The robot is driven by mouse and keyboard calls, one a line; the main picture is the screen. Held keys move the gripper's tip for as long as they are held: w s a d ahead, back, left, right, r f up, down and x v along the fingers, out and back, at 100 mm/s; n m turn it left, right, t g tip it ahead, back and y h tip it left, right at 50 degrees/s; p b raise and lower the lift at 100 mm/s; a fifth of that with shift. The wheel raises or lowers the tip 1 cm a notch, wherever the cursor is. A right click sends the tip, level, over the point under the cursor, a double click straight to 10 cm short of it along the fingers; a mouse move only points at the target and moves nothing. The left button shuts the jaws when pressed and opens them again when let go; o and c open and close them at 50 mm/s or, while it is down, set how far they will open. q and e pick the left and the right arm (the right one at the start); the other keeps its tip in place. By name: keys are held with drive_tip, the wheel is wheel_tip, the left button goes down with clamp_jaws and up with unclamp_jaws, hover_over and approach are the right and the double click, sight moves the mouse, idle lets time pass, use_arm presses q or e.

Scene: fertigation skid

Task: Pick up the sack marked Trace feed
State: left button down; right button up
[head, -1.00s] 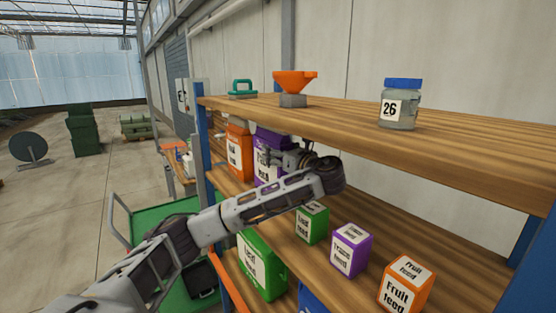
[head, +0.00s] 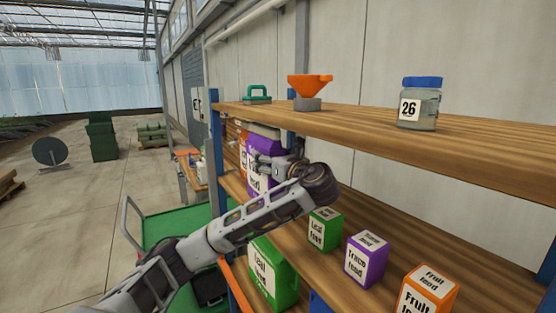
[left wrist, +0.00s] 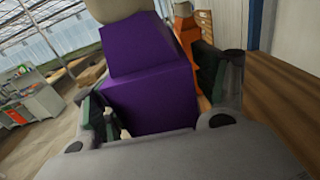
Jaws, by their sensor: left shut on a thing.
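A large purple sack (head: 259,152) is in my left gripper (head: 272,163) between the shelf boards in the head view. Its white label is partly hidden by the gripper, and only "feed" reads clearly. In the left wrist view the purple sack (left wrist: 150,85) fills the space between the two fingers, which are shut on it. I cannot tell whether its base touches the board. A small purple box marked Trace feed (head: 366,260) stands on the lower board to the right. My right gripper is not in view.
An orange sack (head: 243,150) stands just behind the purple one. Small green (head: 325,229) and orange (head: 428,290) boxes share the lower board. The upper board (head: 365,127) carries a funnel and a jar. A blue post (head: 215,140) stands close left.

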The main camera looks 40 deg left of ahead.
use_arm(q)
drive_tip(key=s+a+b, duration=0.2)
drive_tip(key=s+a, duration=0.2)
drive_tip(key=s, duration=0.5)
drive_tip(key=shift+s+r, duration=0.15)
drive_tip(key=shift+s, duration=0.1)
idle(0.8)
